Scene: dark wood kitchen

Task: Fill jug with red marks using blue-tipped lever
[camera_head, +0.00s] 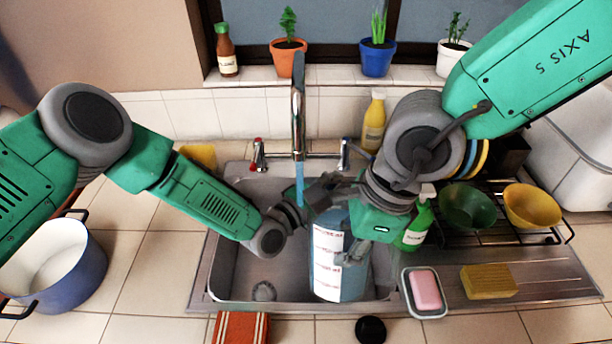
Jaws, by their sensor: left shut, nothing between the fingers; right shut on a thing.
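The clear jug (326,277) with red marks on a white strip stands in the sink basin and looks bluish. My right gripper (350,252) is shut on it at its upper right side. My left gripper (328,190) is shut and empty, above the jug and below the blue-tipped lever (345,148), apart from it. A blue water stream (299,184) falls from the tap (298,110). My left gripper hides its lower end, so I cannot tell whether it enters the jug. The red-tipped lever (258,155) is left of the tap.
A blue pot (75,275) stands on the left counter. A yellow bottle (375,122) and a green bottle (414,232) are near my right arm. A soap dish (408,290), sponge (488,281) and rack with bowls (466,207) lie right. The left basin is mostly free.

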